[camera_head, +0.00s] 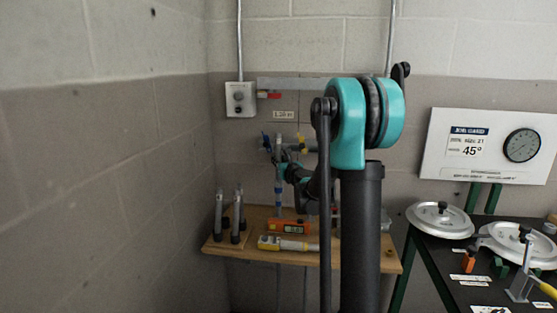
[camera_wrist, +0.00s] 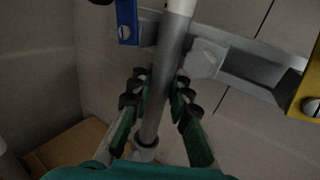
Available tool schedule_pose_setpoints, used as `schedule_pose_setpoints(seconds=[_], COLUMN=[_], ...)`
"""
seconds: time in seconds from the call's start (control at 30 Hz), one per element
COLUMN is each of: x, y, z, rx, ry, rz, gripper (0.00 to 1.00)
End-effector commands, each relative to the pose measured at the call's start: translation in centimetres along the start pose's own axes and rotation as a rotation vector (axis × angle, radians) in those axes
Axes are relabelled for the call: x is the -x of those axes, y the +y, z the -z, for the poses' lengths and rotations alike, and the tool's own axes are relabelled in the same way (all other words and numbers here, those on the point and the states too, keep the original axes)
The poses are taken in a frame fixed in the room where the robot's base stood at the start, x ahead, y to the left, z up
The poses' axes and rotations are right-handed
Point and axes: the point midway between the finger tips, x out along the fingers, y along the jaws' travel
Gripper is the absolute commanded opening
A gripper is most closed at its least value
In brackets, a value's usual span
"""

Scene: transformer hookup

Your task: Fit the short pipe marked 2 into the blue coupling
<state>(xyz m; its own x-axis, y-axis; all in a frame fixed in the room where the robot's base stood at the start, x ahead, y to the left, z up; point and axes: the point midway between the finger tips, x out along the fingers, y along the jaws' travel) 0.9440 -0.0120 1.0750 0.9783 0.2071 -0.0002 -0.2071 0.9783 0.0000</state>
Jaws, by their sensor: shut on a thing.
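My gripper (camera_wrist: 158,92) is shut on an upright grey pipe (camera_wrist: 165,65), with a finger pad on each side of it. No number shows on the pipe, so I cannot read a mark 2. The pipe meets a white piece (camera_wrist: 181,5) at the top of the wrist view, and a grey collar (camera_wrist: 145,150) shows at its lower end. In the head view my gripper (camera_head: 281,170) is at the upright pipe line by the wall, partly hidden by my arm.
A blue fitting (camera_wrist: 127,20) and a yellow fitting (camera_wrist: 308,75) flank the pipe on a metal wall rail (camera_wrist: 250,70). A black table stands right.

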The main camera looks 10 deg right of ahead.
Motion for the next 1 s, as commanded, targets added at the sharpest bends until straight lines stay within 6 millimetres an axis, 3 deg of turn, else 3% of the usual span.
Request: schedule_pose_setpoints(seconds=[1.0], x=[0.0], y=[0.0], z=[2.0], rx=[0.0], ry=[0.0], rz=[0.0], gripper=[0.0])
